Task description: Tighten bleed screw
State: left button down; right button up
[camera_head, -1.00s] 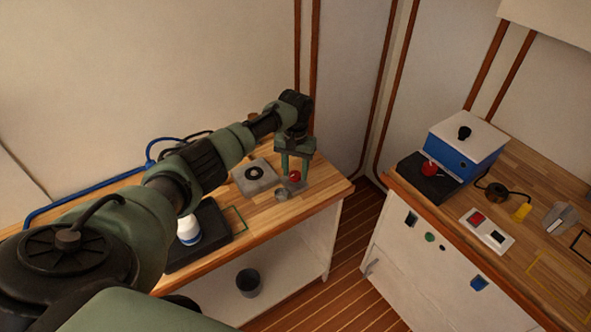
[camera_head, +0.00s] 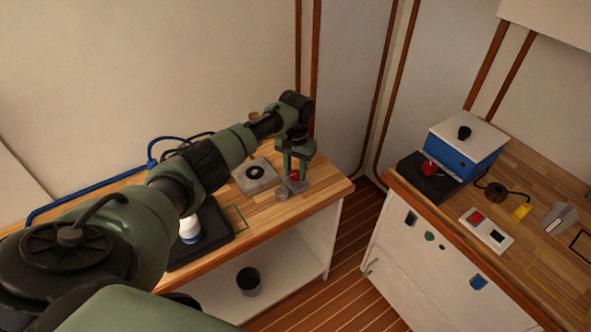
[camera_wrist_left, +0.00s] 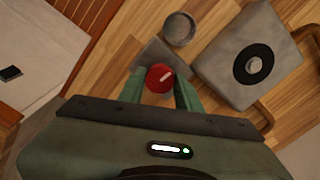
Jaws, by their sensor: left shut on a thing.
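The bleed screw appears as a red round knob (camera_wrist_left: 160,77) with a light line on its top, in the left wrist view. It sits over a small grey base (camera_wrist_left: 166,54) on the wooden bench. My left gripper (camera_wrist_left: 160,88) points down and is shut on the red knob, one green finger on each side. In the head view the left gripper (camera_head: 298,168) is at the bench's right end, and the knob (camera_head: 295,175) shows partly between its fingers. My right gripper is not in view.
A small grey metal cup (camera_wrist_left: 179,29) stands close beside the base. A grey block with a black ring (camera_wrist_left: 253,64) is near it. A black tray (camera_head: 212,236) with a white bottle (camera_head: 189,230) lies left on the bench. A second counter (camera_head: 450,212) stands at right.

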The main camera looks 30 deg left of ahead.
aim_at(296, 174)
pick_arm(q)
jog(key=m, duration=0.4)
jog(key=shift+r, duration=0.1)
jog(key=m, duration=0.5)
jog(key=shift+m+p, duration=0.3)
jog(key=shift+m, duration=0.1)
jog(key=m, duration=0.5)
jog(key=shift+w, duration=0.1)
jog(key=m+b, duration=0.1)
jog(key=m, duration=0.4)
jog(key=shift+m, duration=0.4)
jog(key=c, duration=1.3)
grip_release()
jog(key=shift+o, duration=0.2)
notch_tip(296, 174, up, 8)
jog(key=shift+f+b, duration=0.1)
jog(key=shift+b, duration=0.35)
